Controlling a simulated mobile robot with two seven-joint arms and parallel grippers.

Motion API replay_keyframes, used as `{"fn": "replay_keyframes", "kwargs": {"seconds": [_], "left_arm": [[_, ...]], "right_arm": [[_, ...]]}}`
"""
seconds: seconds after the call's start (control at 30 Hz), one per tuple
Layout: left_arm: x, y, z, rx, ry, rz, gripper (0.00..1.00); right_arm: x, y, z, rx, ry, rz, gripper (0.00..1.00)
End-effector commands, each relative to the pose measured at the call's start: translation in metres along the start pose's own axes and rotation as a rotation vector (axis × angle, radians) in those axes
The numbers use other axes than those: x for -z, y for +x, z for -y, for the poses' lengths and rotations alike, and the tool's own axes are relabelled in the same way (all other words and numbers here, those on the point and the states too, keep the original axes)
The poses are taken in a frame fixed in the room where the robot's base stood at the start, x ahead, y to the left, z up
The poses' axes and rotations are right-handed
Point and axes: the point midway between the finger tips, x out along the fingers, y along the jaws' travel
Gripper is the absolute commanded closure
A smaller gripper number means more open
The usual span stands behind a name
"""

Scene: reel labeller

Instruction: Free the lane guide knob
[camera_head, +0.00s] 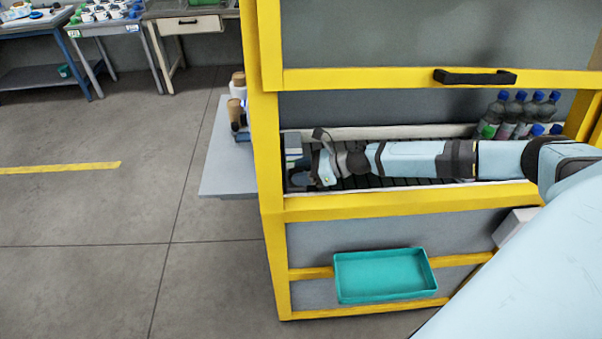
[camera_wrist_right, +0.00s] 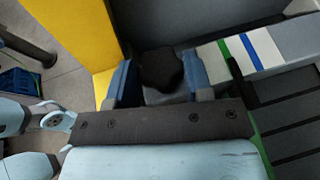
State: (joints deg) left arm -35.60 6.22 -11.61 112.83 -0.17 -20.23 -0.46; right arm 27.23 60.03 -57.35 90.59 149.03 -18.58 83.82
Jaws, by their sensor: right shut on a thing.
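The lane guide knob (camera_wrist_right: 160,70) is black and lobed. In the right wrist view it sits between the two blue fingers of my right gripper (camera_wrist_right: 163,80), beside a grey rail with green, white and blue stripes. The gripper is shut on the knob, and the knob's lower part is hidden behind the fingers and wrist. In the head view my right arm reaches in from the right through the opening of the yellow frame, with the right gripper (camera_head: 304,168) at the left end of the conveyor (camera_head: 400,182). I cannot make out the knob there. My left gripper is not in view.
Yellow frame bars (camera_head: 400,204) bound the opening below, above and on the left. Several blue-capped bottles (camera_head: 518,112) stand at the conveyor's right end. A raised panel with a black handle (camera_head: 475,77) is above. A teal tray (camera_head: 385,275) hangs in front.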

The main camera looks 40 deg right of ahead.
Motion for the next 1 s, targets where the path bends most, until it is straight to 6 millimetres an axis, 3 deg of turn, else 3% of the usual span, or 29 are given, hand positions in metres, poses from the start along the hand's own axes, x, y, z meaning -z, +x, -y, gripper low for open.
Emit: {"fn": "replay_keyframes", "kwargs": {"seconds": [0.17, 0.6, 1.0], "left_arm": [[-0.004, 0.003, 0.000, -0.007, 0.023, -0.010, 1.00], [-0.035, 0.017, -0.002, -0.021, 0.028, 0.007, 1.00], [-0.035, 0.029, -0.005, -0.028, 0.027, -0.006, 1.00]], "right_arm": [[0.003, 0.002, 0.004, -0.152, -0.065, 0.002, 0.77], [0.002, 0.005, 0.009, -0.527, -0.221, 0.004, 0.77], [-0.002, 0.006, 0.011, -0.755, -0.315, 0.004, 0.77]]}}
